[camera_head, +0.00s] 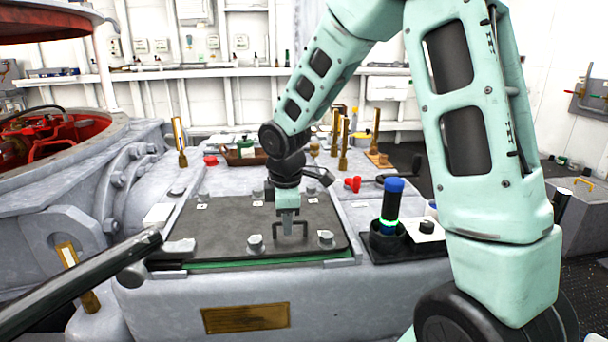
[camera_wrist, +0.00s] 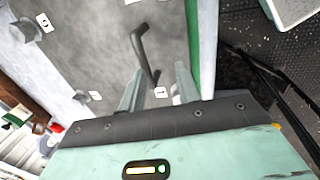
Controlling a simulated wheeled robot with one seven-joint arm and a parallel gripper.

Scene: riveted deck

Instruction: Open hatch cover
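The hatch cover (camera_head: 230,228) is a flat dark grey plate on the grey machine housing, lying closed with a green edge (camera_head: 240,264) under its front side. Its black bar handle (camera_head: 305,229) stands near the front right; it also shows in the wrist view (camera_wrist: 145,48). My gripper (camera_head: 288,232) points down at the handle. In the wrist view my gripper (camera_wrist: 157,76) has its two fingers apart, with the near end of the handle showing between them. I cannot tell whether either finger touches the handle.
Several bolts, such as one bolt (camera_head: 255,243), stand along the cover's edges. A blue-topped black cylinder (camera_head: 392,200) with a green glowing ring stands right of the cover. A dark bar (camera_head: 75,287) crosses the front left. An open red-lined hatch (camera_head: 60,140) is at far left.

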